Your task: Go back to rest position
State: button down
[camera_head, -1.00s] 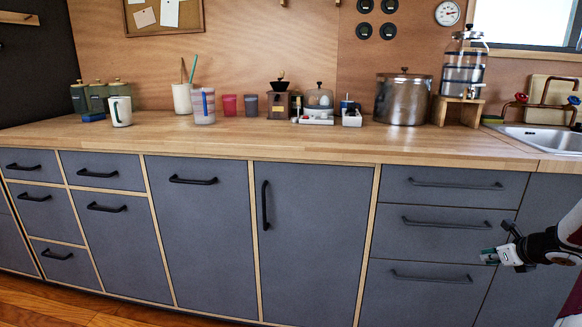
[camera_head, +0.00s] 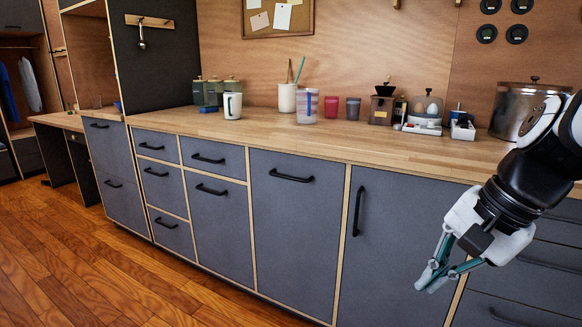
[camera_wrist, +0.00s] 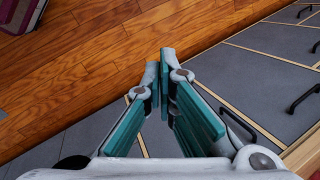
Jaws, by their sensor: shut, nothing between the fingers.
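My gripper (camera_head: 432,279) is at the right of the head view, in front of the grey cabinet doors and below the worktop level. It points down and to the left. Its fingers have teal pads and are closed together with nothing between them. The wrist view also shows the gripper (camera_wrist: 166,60), with both fingertips meeting above the wooden floor and cabinet fronts. The gripper touches nothing that I can see. The white and black arm comes in from the right edge.
The wooden worktop (camera_head: 250,134) holds a white mug (camera_head: 232,106), a metal pot (camera_head: 512,108) and several small items along the wall. Grey cabinets (camera_head: 295,235) with black handles line the wall. The wooden floor (camera_head: 90,255) at left is clear.

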jog(key=s+a+f+n+g+h, duration=0.15)
jog(key=s+n, duration=0.35)
jog(key=s, duration=0.5)
jog(key=s+a+n+g+h, duration=0.15)
jog(key=s+n, duration=0.35)
jog(key=s, duration=0.5)
notch_tip(320, 180, up, 32)
jog(key=t+p, duration=0.4)
jog(key=p, duration=2.6)
jog(key=shift+d+f+t, duration=0.15)
jog(key=shift+f+t, duration=0.1)
jog(key=shift+t, duration=0.05)
